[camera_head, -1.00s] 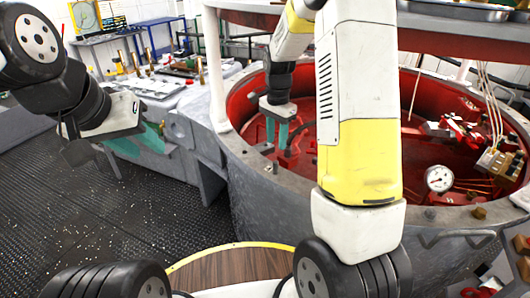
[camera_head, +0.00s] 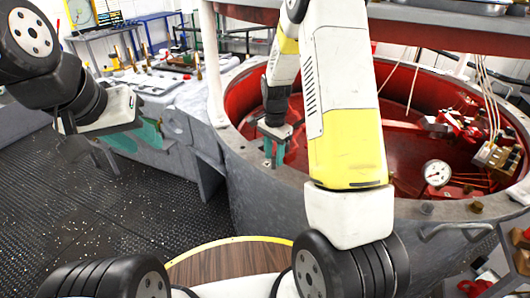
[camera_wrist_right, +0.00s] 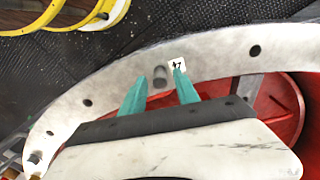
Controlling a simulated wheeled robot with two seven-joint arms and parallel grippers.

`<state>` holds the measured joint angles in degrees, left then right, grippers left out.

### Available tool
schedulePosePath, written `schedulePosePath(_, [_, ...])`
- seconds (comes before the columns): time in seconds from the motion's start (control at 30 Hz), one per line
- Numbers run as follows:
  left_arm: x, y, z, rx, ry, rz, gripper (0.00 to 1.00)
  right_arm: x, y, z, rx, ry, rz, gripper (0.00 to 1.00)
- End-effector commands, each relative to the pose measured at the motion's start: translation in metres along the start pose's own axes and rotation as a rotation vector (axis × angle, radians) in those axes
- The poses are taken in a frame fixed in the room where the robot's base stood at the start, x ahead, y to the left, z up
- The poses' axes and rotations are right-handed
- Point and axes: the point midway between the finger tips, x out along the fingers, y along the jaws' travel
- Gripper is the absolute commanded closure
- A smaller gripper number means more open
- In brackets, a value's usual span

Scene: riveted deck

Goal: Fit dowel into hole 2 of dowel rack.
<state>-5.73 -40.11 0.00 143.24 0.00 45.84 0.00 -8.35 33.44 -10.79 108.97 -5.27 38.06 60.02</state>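A short grey dowel-like peg (camera_wrist_right: 160,77) stands on a pale curved rim (camera_wrist_right: 215,62) in the right wrist view, beside a small white number label (camera_wrist_right: 177,64). My right gripper (camera_wrist_right: 160,75) is open, with its teal fingers on either side of the peg; gaps show between them. In the head view my right gripper (camera_head: 274,163) is at the left edge of the round vessel's rim (camera_head: 245,165), and the peg is not distinct there. My left gripper (camera_head: 138,142) is open and empty above the floor. I cannot make out a dowel rack with a hole marked 2.
The rim has several dark holes (camera_wrist_right: 254,50). The red vessel interior (camera_head: 340,130) holds a pressure gauge (camera_head: 437,173) and wired parts at the right. A grey bench (camera_head: 185,100) with several upright brass-coloured pegs stands behind at left. A round wooden top (camera_head: 230,262) is near me.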

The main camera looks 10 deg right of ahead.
Motion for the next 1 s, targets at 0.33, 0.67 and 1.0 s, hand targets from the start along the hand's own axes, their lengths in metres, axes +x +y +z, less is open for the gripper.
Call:
schedulePosePath(0.33, [0.000,0.000,0.000,0.000,0.000,0.000,0.64,0.000,0.000,0.000,0.000,0.000,0.000,1.00])
schedulePosePath(0.67, [0.000,0.000,0.000,0.000,0.000,0.000,0.64,-0.004,0.000,0.000,0.000,0.001,-0.001,1.00])
schedulePosePath(1.0, [0.000,0.000,0.000,0.000,0.000,0.000,0.64,-0.016,-0.001,0.000,0.000,0.001,-0.001,1.00])
